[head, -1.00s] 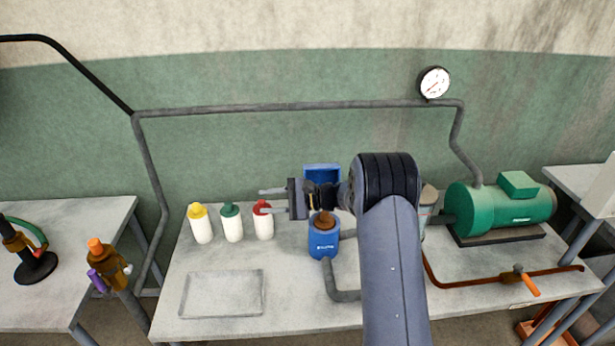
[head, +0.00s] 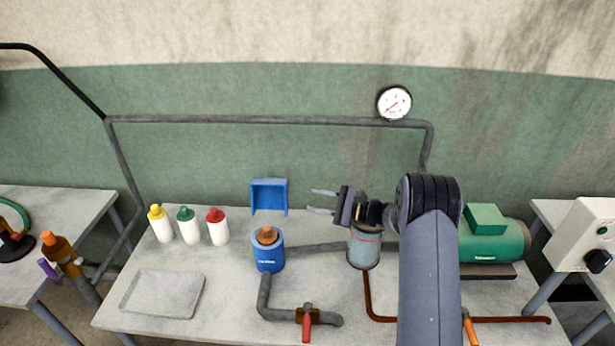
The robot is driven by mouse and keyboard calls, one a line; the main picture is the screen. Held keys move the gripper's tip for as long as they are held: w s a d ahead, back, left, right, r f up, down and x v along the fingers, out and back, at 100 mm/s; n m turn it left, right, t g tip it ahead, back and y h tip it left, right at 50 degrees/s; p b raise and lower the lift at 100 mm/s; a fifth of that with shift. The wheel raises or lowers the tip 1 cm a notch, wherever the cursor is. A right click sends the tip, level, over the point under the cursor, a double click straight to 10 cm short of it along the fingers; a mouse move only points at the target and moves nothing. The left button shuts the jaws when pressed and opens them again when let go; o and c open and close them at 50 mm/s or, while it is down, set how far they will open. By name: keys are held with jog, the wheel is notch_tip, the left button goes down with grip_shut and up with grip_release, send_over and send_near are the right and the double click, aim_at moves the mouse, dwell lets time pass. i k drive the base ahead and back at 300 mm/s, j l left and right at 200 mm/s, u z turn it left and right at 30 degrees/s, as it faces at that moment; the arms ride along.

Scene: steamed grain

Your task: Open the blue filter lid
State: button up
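The blue filter (head: 269,259) stands on the middle table, with its top uncovered and a brown core showing inside. Its blue lid (head: 268,193) stands raised behind and above the filter body, with its hollow side facing me. Whether a hinge joins them cannot be seen. My gripper (head: 312,200) is to the right of the lid, its two fingers apart and pointing left. Nothing is between the fingers, and they appear clear of the lid.
Yellow-, green- and red-capped bottles (head: 218,227) stand left of the filter. A shallow tray (head: 162,294) lies at the front left. A red-handled valve pipe (head: 307,319) is in front. A grey canister (head: 363,250) and green motor (head: 490,240) are to the right.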

aim_at(266, 193)
jog(key=i+l, duration=0.1)
jog(key=l, duration=0.2)
jog(key=i+l+z, duration=0.1)
jog(key=l, duration=0.15)
jog(key=i+l, duration=0.1)
jog(key=l, duration=0.15)
jog(key=i+u, duration=0.4)
jog(key=u, duration=0.2)
